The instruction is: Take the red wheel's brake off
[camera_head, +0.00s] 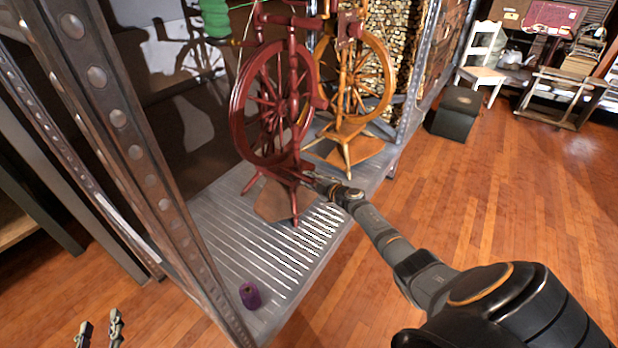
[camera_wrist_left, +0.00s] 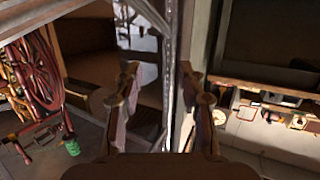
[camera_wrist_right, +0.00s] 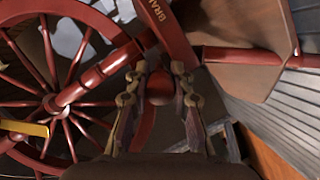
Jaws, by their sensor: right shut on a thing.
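The red spinning wheel (camera_head: 270,105) stands upright on a metal shelf. My right gripper (camera_head: 318,182) is at its lower right side, by the treadle end of the frame. In the right wrist view a rounded red knob (camera_wrist_right: 160,86) sits between the fingers of my right gripper (camera_wrist_right: 160,80), which is shut on it. A red bar (camera_wrist_right: 168,28) just beyond carries lettering that begins "BRA". The knob's joint to the wheel is hidden. My left gripper (camera_head: 99,332) is open and empty at the lower left, away from the wheel; the left wrist view shows its fingers (camera_wrist_left: 158,78) apart.
An orange-brown spinning wheel (camera_head: 355,80) stands close behind the red one. A purple spool (camera_head: 250,295) lies on the slatted metal shelf (camera_head: 225,235). A perforated metal post (camera_head: 130,140) rises at the left.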

